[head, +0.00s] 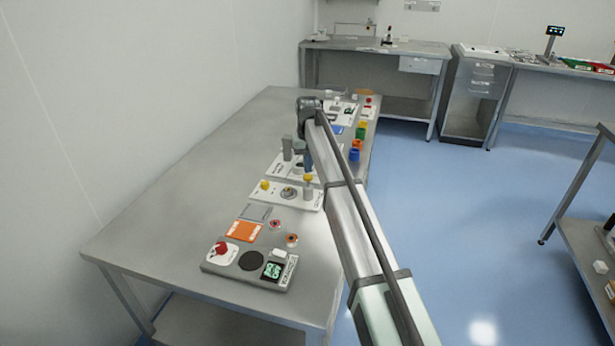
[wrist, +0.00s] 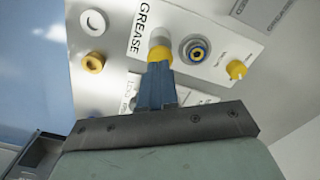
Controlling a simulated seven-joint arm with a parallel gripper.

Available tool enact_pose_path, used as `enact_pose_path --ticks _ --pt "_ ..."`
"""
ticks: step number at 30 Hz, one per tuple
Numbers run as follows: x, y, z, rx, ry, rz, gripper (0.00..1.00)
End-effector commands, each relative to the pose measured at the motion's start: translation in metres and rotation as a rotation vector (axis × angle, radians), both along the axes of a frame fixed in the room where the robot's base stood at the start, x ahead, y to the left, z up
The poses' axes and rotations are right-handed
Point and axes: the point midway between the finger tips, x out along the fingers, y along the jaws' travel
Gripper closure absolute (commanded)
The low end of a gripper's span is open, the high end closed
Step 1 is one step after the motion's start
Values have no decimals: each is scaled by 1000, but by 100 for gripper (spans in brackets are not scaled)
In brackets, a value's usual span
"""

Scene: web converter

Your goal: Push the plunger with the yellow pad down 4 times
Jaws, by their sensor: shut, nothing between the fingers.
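The plunger (wrist: 160,37) is a pale upright cylinder with a yellow pad (wrist: 159,53) on top, on a white panel marked GREASE (wrist: 140,28). In the head view the yellow pad (head: 308,177) shows at the panel's right end. My gripper (wrist: 156,66) has its blue fingers together, with nothing between them. Its tips point at the yellow pad and overlap it in the wrist view. In the head view my gripper (head: 308,163) is just above the pad. I cannot tell whether the tips touch it.
On the same panel are a round fitting with a blue ring (wrist: 195,49) and a yellow knob (wrist: 236,70). A grey upright post (head: 287,148) stands behind. The table's left side is clear.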

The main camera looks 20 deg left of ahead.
Motion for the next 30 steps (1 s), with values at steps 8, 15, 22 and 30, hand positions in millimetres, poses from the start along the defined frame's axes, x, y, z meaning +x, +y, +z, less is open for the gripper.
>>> enact_pose_path --ticks 8,15,22,30 --pt "0 0 5 0 -1 0 100" --pt "1 0 23 1 -2 0 100" --pt "1 0 41 0 -1 0 100" --pt "0 0 60 0 0 0 100"
